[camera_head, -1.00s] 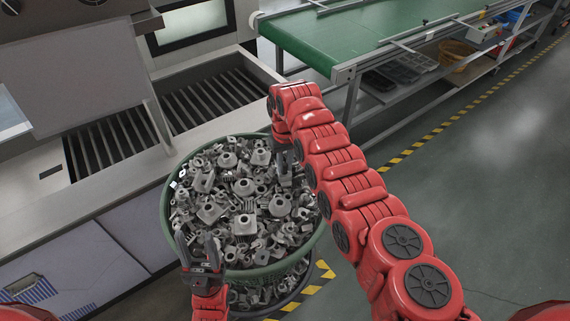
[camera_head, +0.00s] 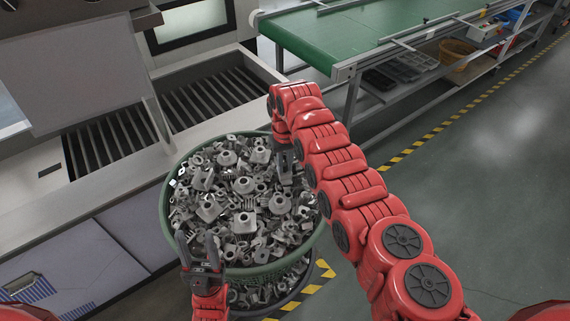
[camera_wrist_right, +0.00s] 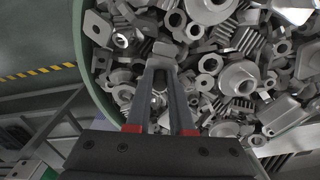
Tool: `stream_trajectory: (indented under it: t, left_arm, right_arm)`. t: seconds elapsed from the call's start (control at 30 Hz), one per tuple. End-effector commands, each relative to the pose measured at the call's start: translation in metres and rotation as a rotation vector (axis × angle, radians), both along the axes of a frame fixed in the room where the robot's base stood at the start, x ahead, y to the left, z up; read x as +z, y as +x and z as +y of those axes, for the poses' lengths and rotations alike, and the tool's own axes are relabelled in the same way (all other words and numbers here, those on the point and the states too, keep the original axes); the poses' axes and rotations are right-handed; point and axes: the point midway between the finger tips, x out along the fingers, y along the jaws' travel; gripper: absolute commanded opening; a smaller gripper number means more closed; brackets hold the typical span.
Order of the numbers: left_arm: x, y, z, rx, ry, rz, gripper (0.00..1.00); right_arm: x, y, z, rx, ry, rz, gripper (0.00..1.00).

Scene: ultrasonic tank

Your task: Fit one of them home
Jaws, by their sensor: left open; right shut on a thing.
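A round green basket (camera_head: 168,226) is heaped with grey metal parts (camera_head: 240,186) of several shapes. My right gripper (camera_head: 285,168) reaches down to the right side of the heap; in the right wrist view its fingers (camera_wrist_right: 161,75) converge on a small grey metal part (camera_wrist_right: 164,48) and are shut on it. The held part is low among the others, and I cannot tell whether it is clear of them. My left gripper (camera_head: 200,250) is open and empty over the basket's near left rim.
A grey machine with slatted bays (camera_head: 108,143) stands at the left and behind the basket. A green conveyor table (camera_head: 340,38) is at the back right, with trays and bins (camera_head: 455,52) on its lower shelf. Open floor with a yellow-black stripe (camera_head: 425,140) lies to the right.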

Motion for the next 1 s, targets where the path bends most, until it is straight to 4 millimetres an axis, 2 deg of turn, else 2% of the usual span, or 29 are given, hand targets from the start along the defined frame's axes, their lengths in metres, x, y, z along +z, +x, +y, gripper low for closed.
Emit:
stream_trajectory:
  t: [0.87, 0.9, 1.0]
  left_arm:
    - [-0.0040, -0.0001, 0.0000, 0.000, 0.000, 0.000, 0.50]
    - [-0.0040, -0.0001, 0.0000, 0.000, 0.000, 0.000, 0.50]
    - [-0.0042, 0.0000, 0.0000, 0.000, 0.000, 0.000, 0.50]
  right_arm:
    - [-0.0029, -0.0012, -0.0004, 0.000, -0.001, 0.004, 0.00]
    - [-0.0030, -0.0013, -0.0004, 0.000, -0.001, 0.005, 0.22]
    - [-0.0031, -0.0014, -0.0003, 0.000, -0.001, 0.005, 0.40]
